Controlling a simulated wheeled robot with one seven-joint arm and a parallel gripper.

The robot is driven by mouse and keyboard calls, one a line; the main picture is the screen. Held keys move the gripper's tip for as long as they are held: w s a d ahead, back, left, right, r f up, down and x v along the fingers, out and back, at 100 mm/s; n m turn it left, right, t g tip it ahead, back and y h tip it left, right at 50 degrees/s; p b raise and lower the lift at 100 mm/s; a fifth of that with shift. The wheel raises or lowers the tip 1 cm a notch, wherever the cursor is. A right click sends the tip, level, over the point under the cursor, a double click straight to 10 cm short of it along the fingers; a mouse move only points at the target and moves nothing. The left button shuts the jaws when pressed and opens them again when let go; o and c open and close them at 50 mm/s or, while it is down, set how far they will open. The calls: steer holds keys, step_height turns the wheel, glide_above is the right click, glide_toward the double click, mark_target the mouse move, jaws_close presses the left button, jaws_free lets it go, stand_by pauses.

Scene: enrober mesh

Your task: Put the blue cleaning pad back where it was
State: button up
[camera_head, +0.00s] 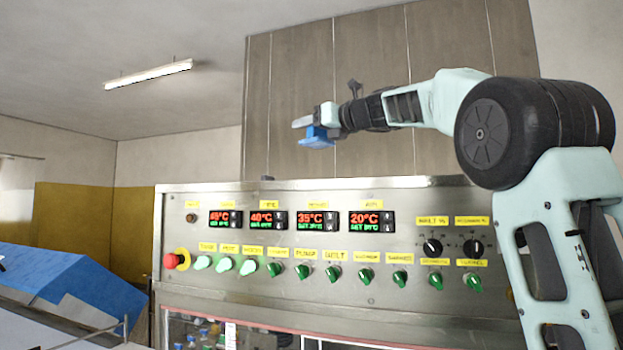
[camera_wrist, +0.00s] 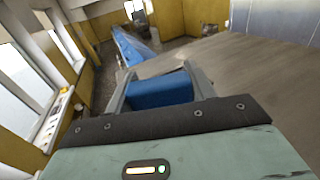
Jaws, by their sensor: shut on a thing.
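The blue cleaning pad (camera_head: 317,137) is held by my gripper (camera_head: 303,124), up in the air above the top edge of the control panel. In the wrist view the blue pad (camera_wrist: 162,91) sits between the two fingers of my gripper (camera_wrist: 158,80). The fingers are shut on it. The place the pad came from cannot be told from these frames.
A steel control panel (camera_head: 420,267) with red-green displays, green knobs and a red stop button (camera_head: 172,261) stands below my gripper. A blue covered form (camera_head: 75,285) is at the lower left. A brown panelled wall (camera_head: 350,50) is behind. Windows (camera_wrist: 20,85) show in the wrist view.

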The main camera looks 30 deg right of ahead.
step_height(320, 180, down, 9)
steer(key=shift+s+a+r+b, duration=0.1)
steer(key=shift+s+b, duration=0.05)
steer(key=shift+b, duration=0.3)
steer(key=o, duration=1.1)
steer(key=shift+s, duration=0.1)
steer(key=b+v, duration=0.4)
steer(key=v, duration=0.8)
